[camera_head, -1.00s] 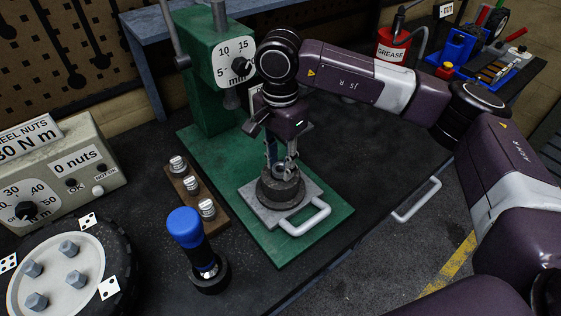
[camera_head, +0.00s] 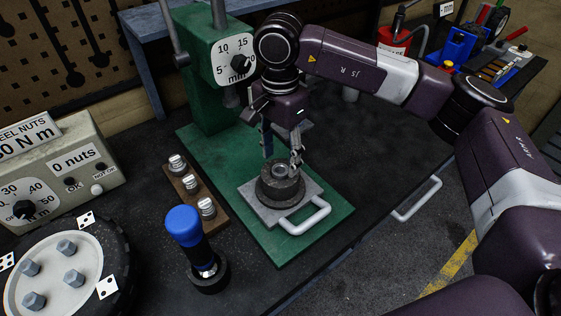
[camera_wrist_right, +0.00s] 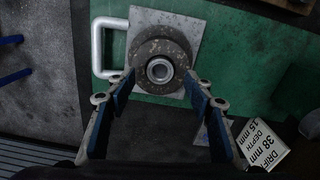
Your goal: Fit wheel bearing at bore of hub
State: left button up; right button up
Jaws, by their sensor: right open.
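The dark round hub (camera_head: 281,191) sits on a grey plate with a white handle (camera_head: 305,218), on the green press base. A small silver ring, which looks like the wheel bearing (camera_head: 284,171), is at the hub's bore. In the right wrist view the bearing (camera_wrist_right: 160,69) looks centred in the hub (camera_wrist_right: 147,50); I cannot tell how deep it sits. My right gripper (camera_head: 282,160) is open just above the hub, its fingers on either side of the bearing and apart from it. It shows in the wrist view (camera_wrist_right: 160,82) too. My left gripper is not in view.
The green press (camera_head: 205,85) with its dial stands behind the hub. A wooden rack (camera_head: 193,197) of silver pieces and a blue-handled tool (camera_head: 188,235) stand left. A wheel (camera_head: 68,270) and torque box (camera_head: 55,170) are further left.

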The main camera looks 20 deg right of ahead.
aim_at(280, 169)
notch_tip(280, 169, up, 9)
jog(key=shift+r, duration=0.2)
dwell(0.4)
